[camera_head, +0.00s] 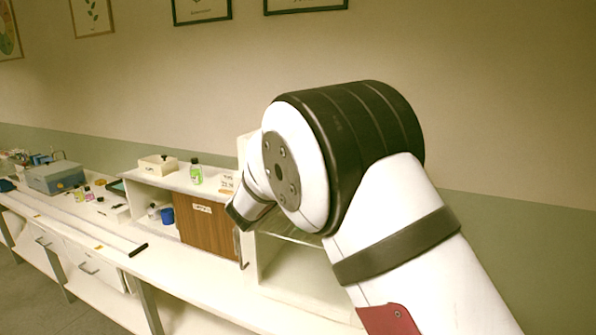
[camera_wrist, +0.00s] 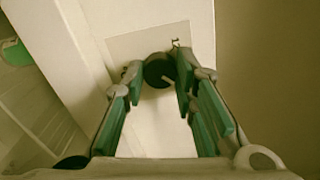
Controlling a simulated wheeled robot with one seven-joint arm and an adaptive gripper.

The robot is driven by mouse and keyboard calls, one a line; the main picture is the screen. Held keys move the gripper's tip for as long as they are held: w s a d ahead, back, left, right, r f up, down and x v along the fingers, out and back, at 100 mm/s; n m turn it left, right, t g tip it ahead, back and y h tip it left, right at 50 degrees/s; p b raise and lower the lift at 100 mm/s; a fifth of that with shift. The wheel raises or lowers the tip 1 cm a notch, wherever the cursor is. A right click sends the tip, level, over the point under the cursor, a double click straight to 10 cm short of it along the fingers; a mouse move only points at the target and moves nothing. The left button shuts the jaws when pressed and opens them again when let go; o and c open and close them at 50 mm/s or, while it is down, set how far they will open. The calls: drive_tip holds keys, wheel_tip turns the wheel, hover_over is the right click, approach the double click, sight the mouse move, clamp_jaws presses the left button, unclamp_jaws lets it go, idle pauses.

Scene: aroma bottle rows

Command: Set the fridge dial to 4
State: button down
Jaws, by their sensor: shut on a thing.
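The dial (camera_wrist: 157,72) is a dark round knob with a pale pointer line, set on a pale square plate (camera_wrist: 122,46) on a white panel in the wrist view. My gripper (camera_wrist: 160,76) has its two green-padded fingers on either side of the dial and is shut on it. The pointer line slants toward the lower right in the picture. A small dark mark shows on the plate by the right fingertip; I cannot read it. In the head view my arm hides the dial and the fingers.
A white open cabinet (camera_head: 283,268) stands behind my arm. Left of it are a brown wooden door (camera_head: 205,232), a green-labelled bottle (camera_head: 196,172) and a small box (camera_head: 158,165) on the shelf top. A grey-blue device (camera_head: 55,177) and small bottles stand farther left on the counter.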

drive_tip(key=shift+a, duration=0.1)
drive_tip(key=c, duration=1.3)
unclamp_jaws()
drive_tip(key=v, duration=1.2)
drive_tip(key=w+d+r+n+y, duration=0.2)
drive_tip(key=d+r+n+y, duration=0.25)
drive_tip(key=r+n, duration=0.2)
drive_tip(key=s+d+r+n+g+y+b, duration=0.1)
drive_tip(key=s+d+r+n+g+y, duration=0.2)
drive_tip(key=s+d+n+y, duration=0.35)
drive_tip(key=s+d+f+n+g+h, duration=0.1)
drive_tip(key=s+d+f+n+g, duration=0.1)
drive_tip(key=s+d, duration=0.4)
drive_tip(key=s+d+f+n+g+h+b, duration=0.1)
drive_tip(key=s+d+f+n, duration=0.4)
drive_tip(key=s, duration=0.8)
drive_tip(key=s+d+f+n+g+h, duration=0.2)
drive_tip(key=s+d+f+n+g, duration=0.2)
drive_tip(key=s, duration=0.6)
drive_tip(key=d+g, duration=0.1)
drive_tip(key=d, duration=0.1)
drive_tip(key=shift+d+f+h, duration=0.35)
drive_tip(key=shift+f+h, duration=0.05)
